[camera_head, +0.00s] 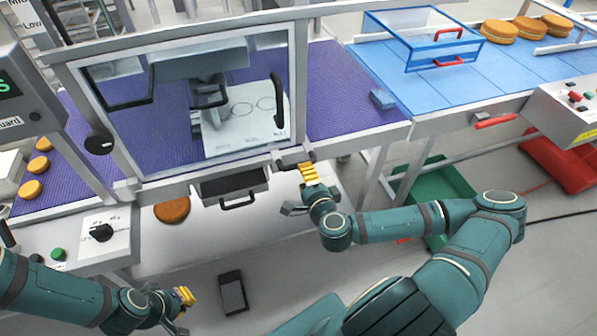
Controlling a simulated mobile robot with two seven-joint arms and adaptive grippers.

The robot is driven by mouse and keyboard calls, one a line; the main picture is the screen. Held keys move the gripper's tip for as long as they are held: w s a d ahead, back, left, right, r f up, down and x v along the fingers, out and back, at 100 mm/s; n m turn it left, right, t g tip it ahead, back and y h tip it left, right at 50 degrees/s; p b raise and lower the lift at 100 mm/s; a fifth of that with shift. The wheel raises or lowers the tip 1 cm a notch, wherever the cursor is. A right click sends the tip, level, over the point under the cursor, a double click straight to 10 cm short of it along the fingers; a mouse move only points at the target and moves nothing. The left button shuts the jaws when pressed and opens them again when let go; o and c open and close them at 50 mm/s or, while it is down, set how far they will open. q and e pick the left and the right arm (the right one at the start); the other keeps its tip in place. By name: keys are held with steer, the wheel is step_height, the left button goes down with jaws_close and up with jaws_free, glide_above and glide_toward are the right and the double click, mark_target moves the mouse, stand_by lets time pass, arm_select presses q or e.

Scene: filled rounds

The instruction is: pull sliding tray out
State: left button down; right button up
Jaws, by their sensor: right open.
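A dark sliding tray (234,181) with a black bar handle (238,201) sits under the front edge of the guarded machine, above a pale lower panel. It looks mostly pushed in; its inside is hard to make out. My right gripper (299,190) is open and empty, to the right of the tray and apart from its handle. My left gripper (184,311) is low at the bottom left, well below the tray, with its fingers apart and nothing visible between them.
A clear guard door (130,120) with black handles covers a white plate (240,118) above. A brown round (172,209) lies left of the tray. A dark box (233,292) lies below.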

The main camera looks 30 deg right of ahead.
steer(key=shift+x, duration=3.15)
steer(key=shift+c, duration=0.4)
jaws_close()
